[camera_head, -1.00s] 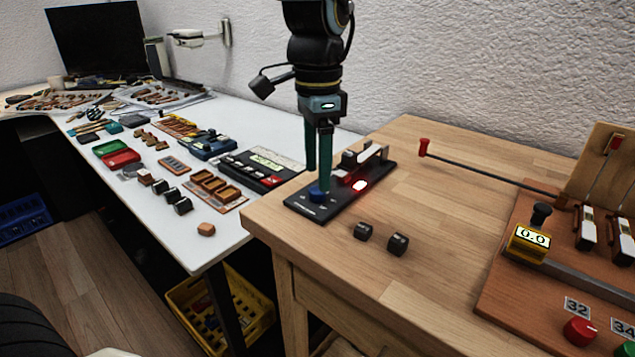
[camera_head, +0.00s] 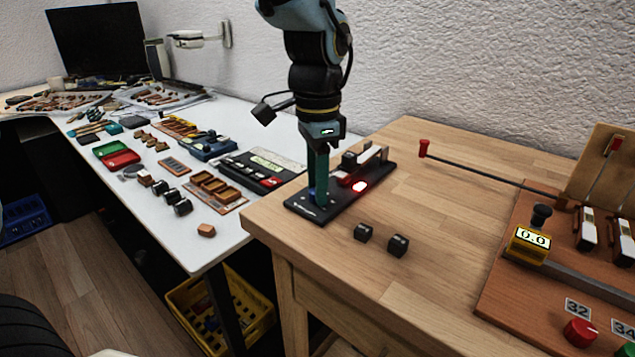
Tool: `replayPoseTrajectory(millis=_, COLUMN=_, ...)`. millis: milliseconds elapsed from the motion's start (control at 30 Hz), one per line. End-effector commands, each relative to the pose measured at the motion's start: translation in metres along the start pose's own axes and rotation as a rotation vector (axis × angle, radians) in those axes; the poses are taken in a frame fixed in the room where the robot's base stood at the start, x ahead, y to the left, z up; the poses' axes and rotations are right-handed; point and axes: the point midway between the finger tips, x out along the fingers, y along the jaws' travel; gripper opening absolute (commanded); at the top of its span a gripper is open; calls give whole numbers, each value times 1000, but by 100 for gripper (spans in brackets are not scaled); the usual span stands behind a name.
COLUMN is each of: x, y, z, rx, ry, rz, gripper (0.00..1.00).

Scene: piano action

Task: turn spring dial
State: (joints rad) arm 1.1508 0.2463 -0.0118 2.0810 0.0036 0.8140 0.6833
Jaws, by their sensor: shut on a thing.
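A black test fixture (camera_head: 306,206) lies at the left edge of the wooden table, with a red light glowing on it. A blue dial stands at its front left end; only a sliver of it shows now. My gripper (camera_head: 318,192) points straight down over that end, with its green fingers close together and shut on the dial. The fingers hide most of the dial, so its setting cannot be read.
Two black blocks (camera_head: 363,232) (camera_head: 398,245) sit in front of the fixture. A red-tipped rod (camera_head: 424,148) reaches left from the piano action board (camera_head: 502,286). The white table (camera_head: 225,232) at left holds several trays and tools. The middle of the wooden table is clear.

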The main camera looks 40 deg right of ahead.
Motion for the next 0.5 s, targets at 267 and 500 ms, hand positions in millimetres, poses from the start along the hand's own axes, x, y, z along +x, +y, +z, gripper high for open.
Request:
replayPoseTrajectory(millis=267, x=0, y=0, z=0, rx=0, ry=0, rz=1, gripper=0)
replayPoseTrajectory(millis=500, x=-2, y=0, z=0, rx=37, ry=-1, rz=1, gripper=0)
